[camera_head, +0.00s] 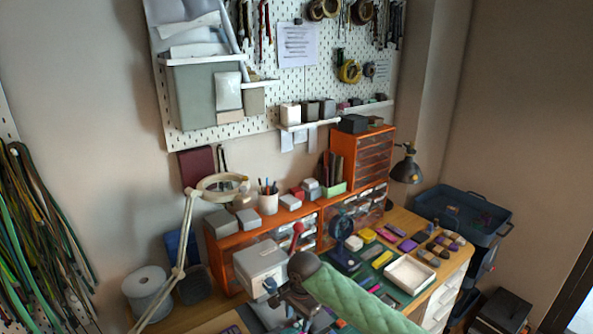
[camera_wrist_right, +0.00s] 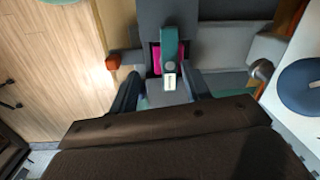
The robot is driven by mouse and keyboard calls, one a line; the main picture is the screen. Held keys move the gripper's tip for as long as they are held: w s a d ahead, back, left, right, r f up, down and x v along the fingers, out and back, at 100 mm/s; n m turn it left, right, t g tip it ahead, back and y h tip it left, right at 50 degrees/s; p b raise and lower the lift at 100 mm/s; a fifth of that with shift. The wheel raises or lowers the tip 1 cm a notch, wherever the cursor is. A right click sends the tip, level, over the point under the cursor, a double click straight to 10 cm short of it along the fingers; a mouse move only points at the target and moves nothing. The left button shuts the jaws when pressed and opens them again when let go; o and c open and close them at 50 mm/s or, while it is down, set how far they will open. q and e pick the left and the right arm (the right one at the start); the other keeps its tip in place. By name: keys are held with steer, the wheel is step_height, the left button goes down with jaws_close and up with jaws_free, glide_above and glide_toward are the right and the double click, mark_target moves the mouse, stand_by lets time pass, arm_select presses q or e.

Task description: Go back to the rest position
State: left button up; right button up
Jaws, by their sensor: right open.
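My right arm comes in from the lower right in a green quilted sleeve. Its gripper (camera_head: 290,303) is at the bottom centre of the head view, low over the front of the workbench and partly cut off by the frame edge. In the right wrist view the two dark fingers (camera_wrist_right: 162,90) stand apart. A teal clip-like part with a pale tip (camera_wrist_right: 170,62) shows between and beyond them, with a pink patch beside it. I cannot tell whether a finger touches it. My left gripper is not in view. No braided cord can be made out at the gripper.
A grey box (camera_head: 261,268) stands just behind the right gripper. A lamp arm (camera_head: 184,235) and a white spool (camera_head: 146,292) are left of it. A white tray (camera_head: 410,273) and small coloured blocks lie right. Cords (camera_head: 38,240) hang at far left.

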steer(key=s+f+n+t+y, duration=0.1)
steer(key=s+f+n, duration=0.15)
steer(key=s, duration=0.45)
steer(key=s+f+n+t+y, duration=0.1)
steer(key=s+f+n+y, duration=0.15)
steer(key=s, duration=0.45)
steer(key=s+d+n+t+h, duration=0.1)
steer(key=s+d+n+h, duration=0.4)
steer(key=s+d, duration=1.6)
step_height(320, 180, down, 30)
steer(key=w+a+b, duration=0.1)
steer(key=w+a, duration=0.1)
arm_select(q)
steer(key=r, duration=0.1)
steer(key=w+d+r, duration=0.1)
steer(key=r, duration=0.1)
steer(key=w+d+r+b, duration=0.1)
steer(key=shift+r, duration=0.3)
arm_select(e)
steer(key=s+f, duration=0.4)
steer(key=f, duration=0.6)
steer(key=s+f+n+g, duration=0.1)
steer(key=s+f, duration=0.3)
steer(key=f, duration=0.7)
steer(key=shift+s+y, duration=0.15)
steer(key=shift+y, duration=0.3)
steer(key=shift+d, duration=0.1)
